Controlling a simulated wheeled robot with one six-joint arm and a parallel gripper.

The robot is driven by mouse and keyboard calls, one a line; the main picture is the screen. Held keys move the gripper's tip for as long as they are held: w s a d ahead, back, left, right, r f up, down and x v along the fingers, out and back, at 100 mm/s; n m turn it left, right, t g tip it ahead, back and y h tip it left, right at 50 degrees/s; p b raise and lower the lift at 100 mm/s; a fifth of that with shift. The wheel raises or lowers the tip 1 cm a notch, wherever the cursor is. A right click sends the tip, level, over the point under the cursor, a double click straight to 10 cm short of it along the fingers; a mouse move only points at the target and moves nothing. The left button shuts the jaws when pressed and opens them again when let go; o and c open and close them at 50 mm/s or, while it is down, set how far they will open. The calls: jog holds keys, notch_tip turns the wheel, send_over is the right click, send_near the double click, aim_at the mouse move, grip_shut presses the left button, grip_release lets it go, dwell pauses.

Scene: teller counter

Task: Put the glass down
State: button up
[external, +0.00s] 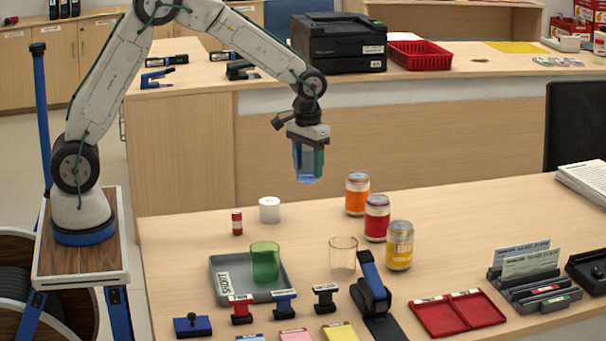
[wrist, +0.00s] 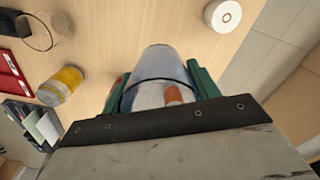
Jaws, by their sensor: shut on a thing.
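My gripper (external: 308,160) is shut on a bluish see-through glass (external: 307,176) and holds it upright, in the air above the back part of the counter. In the wrist view the glass (wrist: 160,62) lies between the green fingers of my gripper (wrist: 156,82), and the counter shows beyond it. A green glass (external: 265,262) stands on a grey tray (external: 222,296) at the front left. A clear glass (external: 342,254) stands on the counter to the right of the tray.
Orange (external: 357,194), red (external: 377,218) and yellow (external: 400,246) cans stand right of the clear glass. A white roll (external: 269,210) and a small red-and-white cylinder (external: 237,222) stand at the back left. Stamps and a blue stapler-like tool (external: 371,280) fill the front.

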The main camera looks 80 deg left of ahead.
jog(key=s+d+m, duration=0.3)
jog(key=s+d, duration=0.9)
jog(key=d, duration=0.2)
jog(key=m, duration=0.2)
send_over(234, 281)
notch_tip(234, 281, down, 10)
jog(key=shift+s+d+f, duration=0.1)
jog(key=shift+f, duration=2.25)
jog(key=shift+f, duration=0.1)
jog(key=o, duration=1)
jog(key=shift+o, duration=0.4)
